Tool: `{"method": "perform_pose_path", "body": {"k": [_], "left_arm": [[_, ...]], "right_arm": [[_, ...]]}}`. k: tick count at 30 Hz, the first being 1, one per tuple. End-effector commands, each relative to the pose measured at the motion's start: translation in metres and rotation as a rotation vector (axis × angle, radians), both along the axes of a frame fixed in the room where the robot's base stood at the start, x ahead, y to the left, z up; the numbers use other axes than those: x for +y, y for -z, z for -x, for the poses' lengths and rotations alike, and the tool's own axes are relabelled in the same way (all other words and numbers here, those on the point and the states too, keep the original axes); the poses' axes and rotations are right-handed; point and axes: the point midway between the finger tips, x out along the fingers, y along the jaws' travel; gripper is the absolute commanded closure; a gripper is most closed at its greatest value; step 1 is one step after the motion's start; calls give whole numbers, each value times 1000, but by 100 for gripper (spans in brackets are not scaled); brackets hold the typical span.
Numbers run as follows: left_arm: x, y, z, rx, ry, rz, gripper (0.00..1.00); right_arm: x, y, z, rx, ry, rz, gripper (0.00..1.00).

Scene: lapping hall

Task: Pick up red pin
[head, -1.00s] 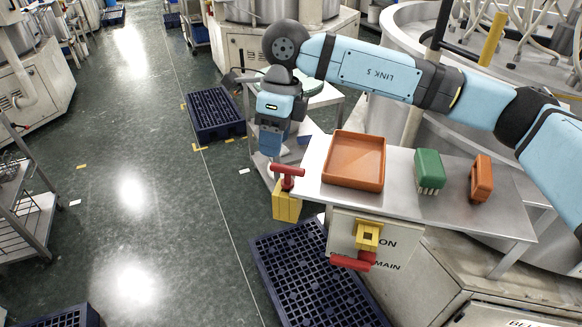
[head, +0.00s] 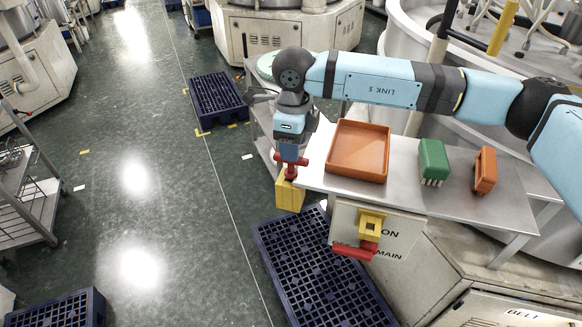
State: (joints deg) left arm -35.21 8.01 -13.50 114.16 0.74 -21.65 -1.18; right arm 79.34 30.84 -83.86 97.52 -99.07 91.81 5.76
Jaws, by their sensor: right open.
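A red pin (head: 291,173) with a T-shaped top stands upright in a yellow block (head: 289,194) at the left end of the metal table. My right gripper (head: 291,157) points down directly over the pin, its fingers at the height of the crossbar. It is open. The fingers hide part of the pin's top, and I cannot tell whether they touch it. A second red handle (head: 355,251) sticks out below a yellow bracket (head: 371,222) on the front panel. My left gripper is not in view.
On the metal table (head: 408,180) stand an orange tray (head: 359,151), a green-backed brush (head: 433,162) and an orange block-like item (head: 485,171). A dark blue pallet (head: 315,265) lies on the floor below. The floor to the left is mostly clear.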

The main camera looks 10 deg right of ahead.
Motion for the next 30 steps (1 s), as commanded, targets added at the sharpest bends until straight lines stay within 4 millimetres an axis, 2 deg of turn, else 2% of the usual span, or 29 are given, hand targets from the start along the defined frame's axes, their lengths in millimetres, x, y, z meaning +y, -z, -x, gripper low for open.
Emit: {"method": "perform_pose_path", "body": {"k": [7, 15, 21, 22, 30], "left_arm": [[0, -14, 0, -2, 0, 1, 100], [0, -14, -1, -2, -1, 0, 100], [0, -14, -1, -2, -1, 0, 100], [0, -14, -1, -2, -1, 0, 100], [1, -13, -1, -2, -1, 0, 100]], "right_arm": [[5, 36, -1, 4, 0, 0, 51], [5, 42, -2, 1, 0, 0, 51], [5, 42, -2, 2, 0, -1, 97], [5, 42, -2, 2, 0, -1, 100], [5, 41, -2, 1, 0, 0, 100]]}}
